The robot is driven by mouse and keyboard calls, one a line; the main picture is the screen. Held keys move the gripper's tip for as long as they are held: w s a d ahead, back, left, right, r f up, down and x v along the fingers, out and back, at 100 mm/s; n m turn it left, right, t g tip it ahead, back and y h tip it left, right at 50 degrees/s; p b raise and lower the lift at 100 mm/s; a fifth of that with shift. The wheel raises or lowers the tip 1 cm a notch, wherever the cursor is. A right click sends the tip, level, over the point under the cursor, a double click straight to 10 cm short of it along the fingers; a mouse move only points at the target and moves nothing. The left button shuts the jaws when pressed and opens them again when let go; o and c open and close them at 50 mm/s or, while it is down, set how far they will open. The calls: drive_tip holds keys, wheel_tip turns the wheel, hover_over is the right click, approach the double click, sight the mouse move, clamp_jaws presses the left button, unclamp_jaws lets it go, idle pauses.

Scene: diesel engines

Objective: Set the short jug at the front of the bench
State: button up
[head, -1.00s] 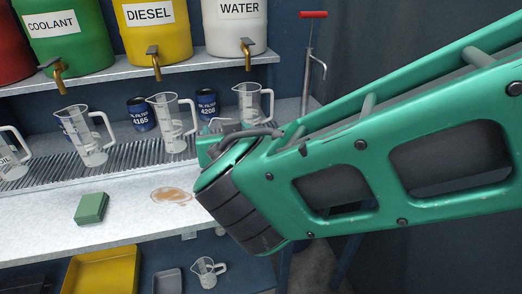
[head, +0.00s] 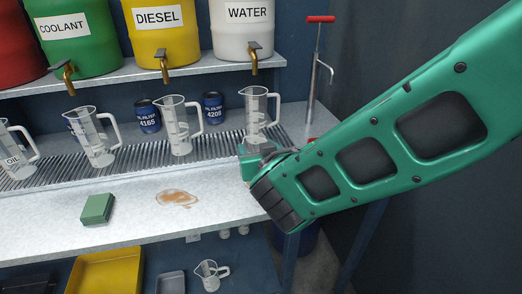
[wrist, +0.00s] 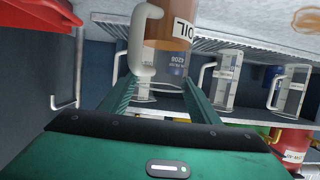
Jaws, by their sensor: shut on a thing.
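A clear measuring jug (head: 255,106) with a white handle is at the right end of the ribbed rack in the head view. A small clear jug (head: 209,277) stands on the shelf below the bench.
Other jugs (head: 178,128) and blue filters (head: 147,116) stand along the rack. The bench front (head: 140,220) is mostly clear, with a green block (head: 97,208) and a brown spill (head: 176,198). Drums (head: 160,40) with taps sit above. A red-handled pump (head: 317,70) stands at the right.

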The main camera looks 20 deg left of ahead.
drive_tip(key=shift+f, duration=0.25)
drive_tip(key=o, duration=1.8)
drive_tip(key=shift+c, duration=0.2)
drive_tip(key=shift+r, duration=0.1)
drive_tip(key=shift+s+d+r, duration=0.1)
drive_tip(key=shift+s, duration=0.1)
drive_tip(key=v, duration=1.1)
drive_tip(key=shift+s, duration=0.25)
drive_tip(key=shift+d+r, duration=0.1)
drive_tip(key=shift+d, duration=0.05)
